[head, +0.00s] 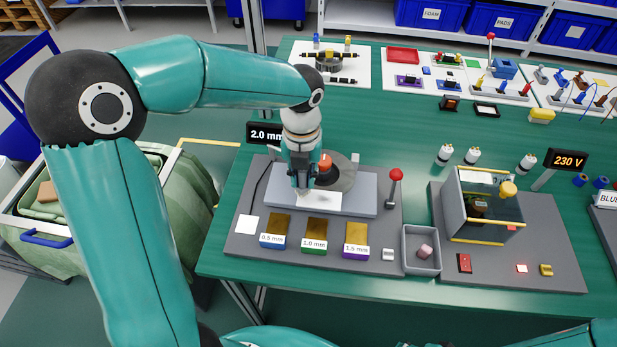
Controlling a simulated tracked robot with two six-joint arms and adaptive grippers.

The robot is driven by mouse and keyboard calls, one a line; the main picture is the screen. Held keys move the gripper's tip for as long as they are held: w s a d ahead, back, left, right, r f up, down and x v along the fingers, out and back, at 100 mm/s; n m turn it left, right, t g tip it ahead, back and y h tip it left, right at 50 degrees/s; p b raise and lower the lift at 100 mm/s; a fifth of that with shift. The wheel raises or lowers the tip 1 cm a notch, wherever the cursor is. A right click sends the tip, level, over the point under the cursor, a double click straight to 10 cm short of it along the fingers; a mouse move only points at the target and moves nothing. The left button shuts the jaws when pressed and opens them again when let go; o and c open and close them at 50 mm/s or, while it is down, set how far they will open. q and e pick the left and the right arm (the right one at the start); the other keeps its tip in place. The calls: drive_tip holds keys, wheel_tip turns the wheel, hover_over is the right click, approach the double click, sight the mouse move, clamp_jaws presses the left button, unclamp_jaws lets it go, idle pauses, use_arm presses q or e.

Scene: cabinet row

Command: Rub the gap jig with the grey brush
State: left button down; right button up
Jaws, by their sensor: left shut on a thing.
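The gap jig (358,204) is a light grey raised block on a dark grey board, with a round grey part and an orange-red knob behind my gripper. A 2.0 mm display stands at its back left. My left gripper (303,188) points down over the jig's block. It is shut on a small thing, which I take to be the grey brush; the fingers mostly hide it. A pale patch shows at the fingertips, low over the block; I cannot tell whether it touches. My right gripper is not in view.
Gauge blocks marked 0.5 mm (275,232), 1.0 mm (314,233) and 1.5 mm (355,237) stand in front. A red-knobbed lever (396,185) and a grey tray (421,262) with a pinkish block are right. A box fixture (480,208) stands farther right.

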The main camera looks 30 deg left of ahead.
use_arm(q)
drive_tip(key=shift+d+r+p, duration=0.1)
drive_tip(key=shift+r+p, duration=2.5)
drive_tip(key=shift+r, duration=0.6)
